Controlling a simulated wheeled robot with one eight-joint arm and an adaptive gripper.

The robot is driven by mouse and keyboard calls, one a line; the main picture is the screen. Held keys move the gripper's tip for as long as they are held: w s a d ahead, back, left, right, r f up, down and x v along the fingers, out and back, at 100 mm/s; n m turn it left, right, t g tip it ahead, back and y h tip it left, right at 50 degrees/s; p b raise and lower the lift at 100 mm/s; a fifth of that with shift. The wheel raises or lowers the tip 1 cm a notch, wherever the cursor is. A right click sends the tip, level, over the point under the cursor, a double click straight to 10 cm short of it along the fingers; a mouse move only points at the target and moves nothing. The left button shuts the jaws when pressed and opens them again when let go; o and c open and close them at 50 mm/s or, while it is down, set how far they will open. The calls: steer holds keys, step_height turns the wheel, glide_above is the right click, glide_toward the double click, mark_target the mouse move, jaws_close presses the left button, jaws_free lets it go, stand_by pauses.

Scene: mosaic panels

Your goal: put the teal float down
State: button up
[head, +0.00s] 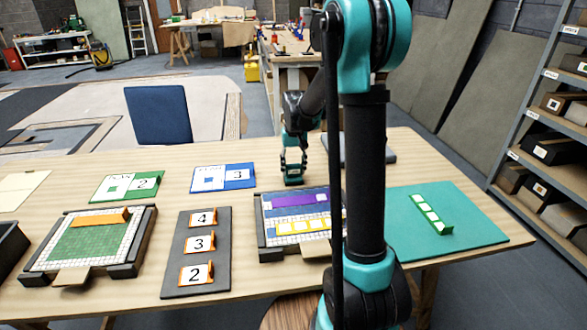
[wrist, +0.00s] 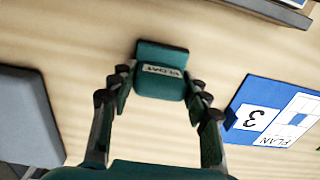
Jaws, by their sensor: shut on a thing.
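The teal float (wrist: 162,60), with a pale label reading FLOAT, is between the fingertips of my gripper (wrist: 158,84) in the wrist view. My gripper is shut on it. In the head view my gripper (head: 292,166) points down with the float (head: 294,181) at its tips, over bare wood behind the purple and yellow mosaic panel. The float appears low, at or just above the table (head: 265,170); I cannot tell whether it touches.
The blue plan card 3 (head: 224,178) lies left of the float, and a grey slab (head: 380,150) lies to its right, partly behind my arm. The mosaic panel (head: 264,240) stands in front. A teal mat (head: 470,222) with green strip pieces is at right. Bare wood surrounds the float.

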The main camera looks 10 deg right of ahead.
mark_target(294, 164)
steer(key=shift+f, duration=0.15)
steer(key=o, duration=1.6)
steer(key=shift+c, duration=0.2)
step_height(294, 164, up, 12)
steer(key=shift+d+r, duration=0.15)
steer(key=shift+r, duration=0.05)
